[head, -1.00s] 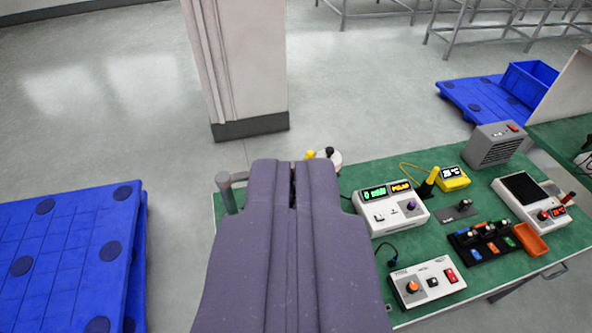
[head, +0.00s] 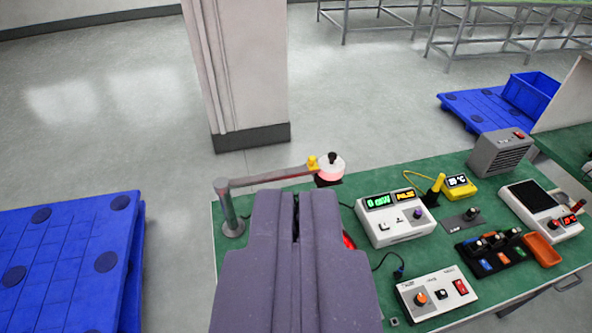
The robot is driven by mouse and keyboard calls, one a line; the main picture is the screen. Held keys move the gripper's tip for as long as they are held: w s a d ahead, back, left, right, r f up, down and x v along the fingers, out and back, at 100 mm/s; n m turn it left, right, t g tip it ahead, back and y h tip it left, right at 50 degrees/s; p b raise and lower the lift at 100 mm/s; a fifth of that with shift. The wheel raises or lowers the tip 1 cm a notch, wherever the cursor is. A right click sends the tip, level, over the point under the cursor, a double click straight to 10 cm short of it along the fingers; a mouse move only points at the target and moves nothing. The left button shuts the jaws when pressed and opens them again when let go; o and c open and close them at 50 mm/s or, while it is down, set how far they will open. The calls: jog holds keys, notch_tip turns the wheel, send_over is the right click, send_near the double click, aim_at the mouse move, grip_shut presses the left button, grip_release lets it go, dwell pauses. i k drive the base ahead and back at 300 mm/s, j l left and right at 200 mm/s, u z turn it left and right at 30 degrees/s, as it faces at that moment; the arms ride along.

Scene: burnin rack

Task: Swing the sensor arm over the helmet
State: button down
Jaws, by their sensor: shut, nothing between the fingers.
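The sensor arm (head: 272,178) is a grey bar running right from an upright grey post (head: 231,208) at the table's left end. At its right end are a yellow piece (head: 312,163) and a round white and pinkish-red head (head: 330,170) with a black knob on top. A dark patch shows just under the head. My purple gripper (head: 296,200) is shut and empty. In the picture it stands in front of and below the bar; I cannot tell whether they touch. No helmet can be made out. A small red part shows at my gripper's right edge, mostly hidden.
The green table (head: 440,230) holds a meter with a green display (head: 395,218), a white switch box (head: 437,294), a grey heater-like box (head: 500,152) and an orange tray (head: 542,250). A blue pallet (head: 70,265) lies at left; a white pillar (head: 240,70) stands behind.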

aim_at(332, 166)
jog(key=i+j+z, duration=0.1)
jog(key=j, duration=0.25)
jog(key=i+j+z, duration=0.1)
jog(key=i+j, duration=0.15)
jog(key=j, duration=0.15)
jog(key=i+j+z, duration=0.15)
jog(key=j, duration=0.2)
jog(key=i+j+z, duration=0.1)
jog(key=j, duration=0.3)
jog(key=i+j+z, duration=0.1)
jog(key=j, duration=0.3)
jog(key=i+j+z, duration=0.1)
jog(key=j, duration=0.35)
jog(key=i+j+z, duration=0.1)
jog(key=j, duration=0.3)
jog(key=i, duration=0.1)
